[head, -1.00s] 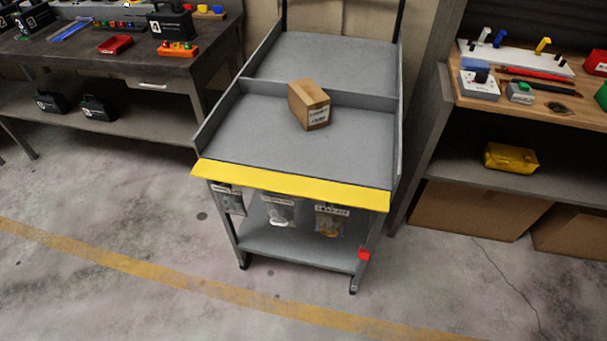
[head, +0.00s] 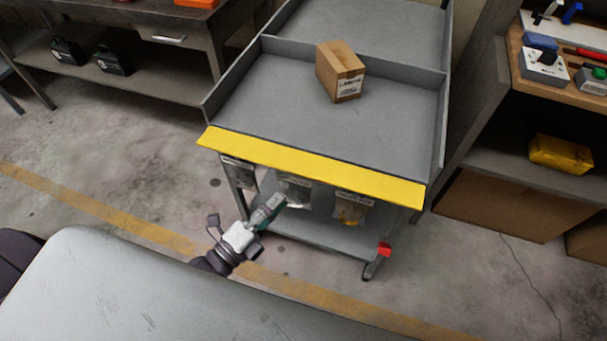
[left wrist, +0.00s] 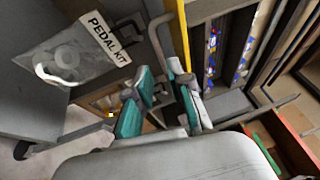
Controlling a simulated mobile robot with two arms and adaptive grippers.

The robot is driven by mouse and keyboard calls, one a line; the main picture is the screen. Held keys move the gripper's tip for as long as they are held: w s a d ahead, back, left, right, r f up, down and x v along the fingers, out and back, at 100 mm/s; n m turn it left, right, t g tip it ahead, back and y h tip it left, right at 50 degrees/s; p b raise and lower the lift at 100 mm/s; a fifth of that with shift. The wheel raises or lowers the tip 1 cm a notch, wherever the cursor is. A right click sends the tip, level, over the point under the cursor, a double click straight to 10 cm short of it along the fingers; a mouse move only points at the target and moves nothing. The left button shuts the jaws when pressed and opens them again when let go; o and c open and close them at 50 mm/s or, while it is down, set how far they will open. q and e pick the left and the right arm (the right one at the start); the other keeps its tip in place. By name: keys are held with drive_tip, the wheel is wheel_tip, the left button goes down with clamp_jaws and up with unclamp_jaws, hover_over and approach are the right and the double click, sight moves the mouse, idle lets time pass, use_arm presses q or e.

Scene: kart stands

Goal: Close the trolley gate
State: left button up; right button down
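The grey trolley (head: 330,110) stands ahead of me. Its yellow gate (head: 310,166) runs along the near edge of the upper tray and is swung outward and down, leaving that side open. My left gripper (head: 272,210) is in front of the trolley, low and below the gate, by the hanging bags. In the left wrist view its teal-padded fingers (left wrist: 165,103) are apart with nothing visible between them. A thin yellow strip (left wrist: 180,35), probably the gate's edge, shows beyond them. My right gripper is not in view.
A cardboard box (head: 341,72) sits in the upper tray. Clear bags hang under the gate, one labelled PEDAL KIT (left wrist: 75,62). A red piece (head: 385,249) is on the trolley's right leg. Benches stand left and right (head: 500,110). Floor in front is clear.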

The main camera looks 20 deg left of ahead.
sight(305, 170)
use_arm(q)
drive_tip(key=x, duration=0.9)
drive_tip(key=shift+a+f, duration=0.1)
drive_tip(key=shift+f, duration=0.05)
clamp_jaws()
